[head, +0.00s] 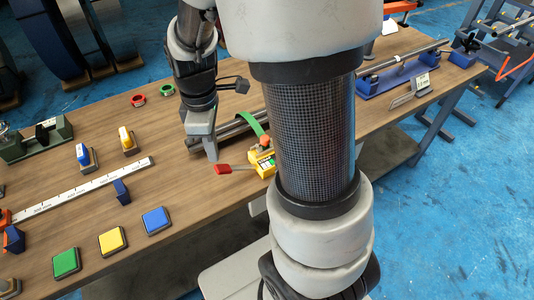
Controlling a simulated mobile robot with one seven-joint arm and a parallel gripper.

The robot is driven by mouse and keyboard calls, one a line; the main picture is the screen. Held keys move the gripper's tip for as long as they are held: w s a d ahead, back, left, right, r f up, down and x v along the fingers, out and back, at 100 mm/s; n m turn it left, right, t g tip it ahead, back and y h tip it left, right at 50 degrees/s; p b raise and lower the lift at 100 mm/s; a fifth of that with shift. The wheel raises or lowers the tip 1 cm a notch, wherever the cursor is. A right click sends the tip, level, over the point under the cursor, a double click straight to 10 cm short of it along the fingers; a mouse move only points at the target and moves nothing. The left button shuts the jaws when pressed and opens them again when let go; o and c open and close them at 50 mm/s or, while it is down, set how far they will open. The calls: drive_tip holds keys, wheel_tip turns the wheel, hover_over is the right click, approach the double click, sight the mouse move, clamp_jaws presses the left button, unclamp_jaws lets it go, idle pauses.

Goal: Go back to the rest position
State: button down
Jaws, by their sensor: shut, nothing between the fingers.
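My gripper (212,155) points down just above the wooden table (190,195), or touching it; I cannot tell which. Its fingers are together with nothing between them. A metal tube (234,127) lies just to its right, and a yellow device (261,163) with a red handle (223,169) sits just in front and to the right. My arm crosses the middle of the picture and hides part of the table and whatever is behind it.
Green (66,263), yellow (112,241) and blue (157,220) pads lie front left. A blue fixture (395,78) with a tube stands right. Blue floor (470,200) is open at right.

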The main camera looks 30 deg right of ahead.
drive_tip(key=s+r+m+t+p, duration=0.2)
drive_tip(key=s+r+m+p, duration=0.2)
drive_tip(key=r, duration=0.9)
drive_tip(key=s+r+m+t+p, duration=0.3)
drive_tip(key=s+r+m+p, duration=0.2)
drive_tip(key=r, duration=0.8)
drive_tip(key=s+m, duration=0.2)
drive_tip(key=m, duration=0.1)
drive_tip(key=shift+s+r+t, duration=0.2)
drive_tip(key=shift+s+t, duration=0.1)
drive_tip(key=shift+s, duration=0.1)
